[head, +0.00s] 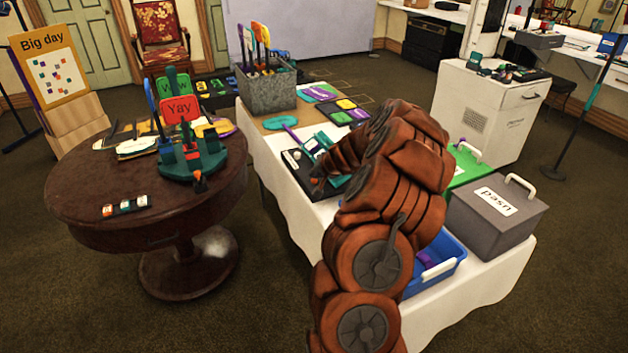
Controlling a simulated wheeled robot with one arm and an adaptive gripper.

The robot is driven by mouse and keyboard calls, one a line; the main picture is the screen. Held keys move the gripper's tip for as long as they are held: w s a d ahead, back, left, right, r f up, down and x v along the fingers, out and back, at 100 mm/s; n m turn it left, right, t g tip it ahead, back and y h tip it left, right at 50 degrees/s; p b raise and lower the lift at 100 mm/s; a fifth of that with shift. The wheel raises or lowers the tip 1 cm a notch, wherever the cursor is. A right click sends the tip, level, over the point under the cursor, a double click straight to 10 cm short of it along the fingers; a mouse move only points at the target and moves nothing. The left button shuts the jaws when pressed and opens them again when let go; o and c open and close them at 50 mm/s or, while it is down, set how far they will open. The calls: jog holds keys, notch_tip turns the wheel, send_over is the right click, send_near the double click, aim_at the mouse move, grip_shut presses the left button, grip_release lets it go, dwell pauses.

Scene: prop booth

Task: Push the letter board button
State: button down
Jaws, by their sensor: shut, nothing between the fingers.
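My brown arm arches over the white-covered table, and my gripper (317,186) points down to the left at its near-left edge. The gripper is small and dark here, and its fingers look shut with nothing in them. Whether the gripper touches anything is not clear.
A grey bin (268,92) of paddles stands at the table's far end. A blue tub (440,262), a green box (467,165) and a grey lidded box (493,215) are to the right.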

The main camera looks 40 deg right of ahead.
aim_at(315, 181)
jog(key=shift+f, duration=0.15)
jog(key=shift+f+b, duration=0.35)
jog(key=shift+b, duration=0.15)
jog(key=shift+r, duration=0.6)
dwell(0.3)
jog(key=shift+r+p, duration=1.95)
jog(key=shift+r, duration=0.95)
